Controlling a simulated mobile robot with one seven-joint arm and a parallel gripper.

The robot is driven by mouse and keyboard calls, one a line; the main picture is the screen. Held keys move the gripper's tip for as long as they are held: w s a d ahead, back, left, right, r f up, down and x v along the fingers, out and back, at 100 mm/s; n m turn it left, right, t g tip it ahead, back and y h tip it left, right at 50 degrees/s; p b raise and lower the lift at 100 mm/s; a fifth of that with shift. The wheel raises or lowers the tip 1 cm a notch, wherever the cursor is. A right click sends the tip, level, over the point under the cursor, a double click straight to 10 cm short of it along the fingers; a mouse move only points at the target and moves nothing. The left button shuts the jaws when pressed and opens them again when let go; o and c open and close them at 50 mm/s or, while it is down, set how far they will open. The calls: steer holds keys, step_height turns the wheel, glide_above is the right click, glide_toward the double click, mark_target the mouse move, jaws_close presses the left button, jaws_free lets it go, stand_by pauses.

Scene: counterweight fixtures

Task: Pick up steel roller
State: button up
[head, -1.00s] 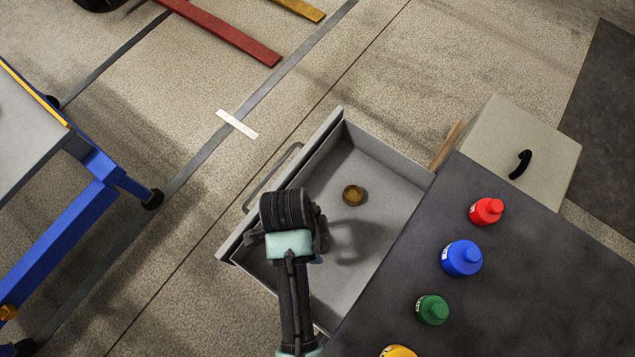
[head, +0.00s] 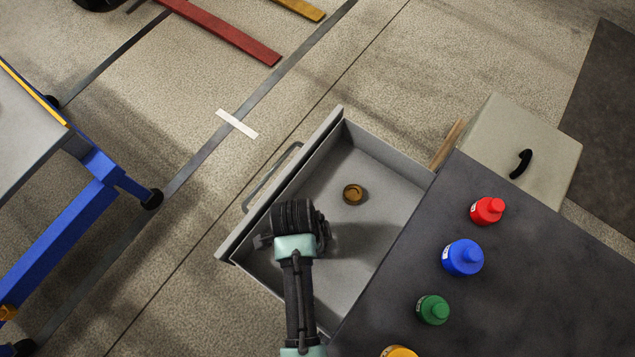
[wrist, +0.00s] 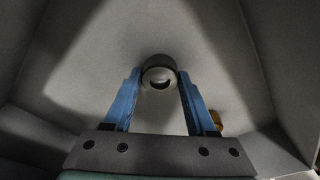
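The steel roller (wrist: 159,76) is a short grey cylinder with a dark hollow in its end. In the wrist view it sits at the tips of my gripper (wrist: 160,73), between the two blue fingers. The fingers are spread, with a narrow gap seeming to show on each side of the roller; I cannot tell whether either touches it. In the head view my wrist and arm hang over the open drawer (head: 372,150) and hide the roller and the fingertips.
A brass round piece (head: 354,194) lies on the drawer floor and shows beside the right finger in the wrist view (wrist: 216,119). Drawer walls enclose the space. Red (head: 487,211), blue (head: 463,257) and green (head: 433,309) bottles stand on the dark top at right.

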jaws_close()
